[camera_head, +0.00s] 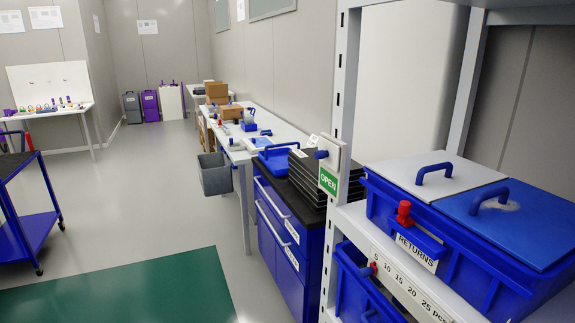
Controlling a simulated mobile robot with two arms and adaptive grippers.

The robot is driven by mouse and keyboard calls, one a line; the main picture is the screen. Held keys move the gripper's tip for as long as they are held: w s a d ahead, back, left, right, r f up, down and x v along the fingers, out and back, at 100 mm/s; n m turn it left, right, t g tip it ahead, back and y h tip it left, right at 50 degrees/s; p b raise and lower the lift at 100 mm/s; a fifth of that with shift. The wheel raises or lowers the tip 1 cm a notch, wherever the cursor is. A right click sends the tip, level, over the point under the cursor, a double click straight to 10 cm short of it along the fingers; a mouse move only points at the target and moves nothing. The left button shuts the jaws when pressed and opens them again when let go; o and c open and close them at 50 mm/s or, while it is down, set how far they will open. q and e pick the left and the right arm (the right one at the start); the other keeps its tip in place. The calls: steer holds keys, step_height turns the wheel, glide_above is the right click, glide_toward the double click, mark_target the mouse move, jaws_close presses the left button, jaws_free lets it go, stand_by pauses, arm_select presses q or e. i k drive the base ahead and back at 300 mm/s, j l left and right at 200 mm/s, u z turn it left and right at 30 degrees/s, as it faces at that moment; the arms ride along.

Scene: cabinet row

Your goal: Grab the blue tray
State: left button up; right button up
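A blue tray-like item (275,168) with a raised blue handle lies on the black top of a blue cabinet (283,243) in the middle of the head view. A stack of dark trays or plates beside it hides part of it. A large blue bin (398,217) labelled RETURNS sits on the shelf at the right, with one grey lid and one blue lid. Neither of my grippers shows in this view.
The metal rack (343,85) stands close on the right, with another blue bin (352,291) lower down. A grey bin (214,174) hangs by the long table. A blue cart (28,232) stands left.

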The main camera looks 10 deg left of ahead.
mark_target(276, 161)
steer(key=i+j, duration=0.9)
steer(key=j, duration=0.15)
